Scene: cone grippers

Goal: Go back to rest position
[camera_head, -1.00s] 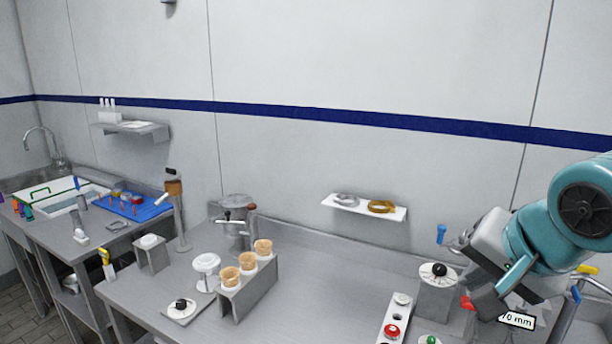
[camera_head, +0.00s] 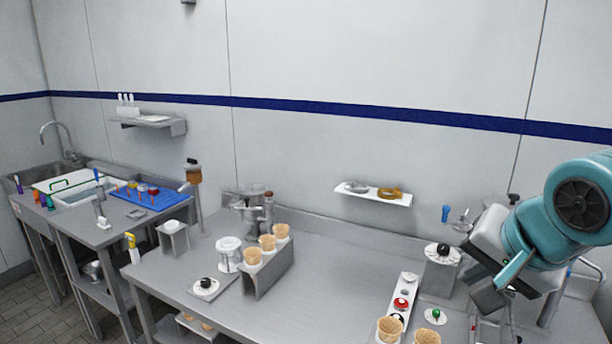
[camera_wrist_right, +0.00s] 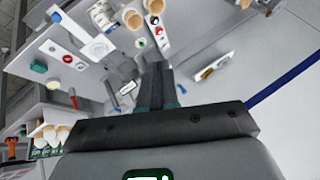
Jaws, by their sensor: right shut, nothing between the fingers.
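My right gripper (camera_head: 492,294) is at the right of the head view, on the teal and grey arm over the right end of the steel table (camera_head: 190,318). It is shut and empty. The wrist view shows its dark fingers (camera_wrist_right: 156,85) together, with the table behind them. My left gripper is not in the head view.
Waffle cones stand in a steel rack (camera_head: 268,278) mid-table. More cones (camera_head: 389,328) show at the front edge, near a white strip with red and black knobs (camera_head: 401,303). A sink counter is at the left.

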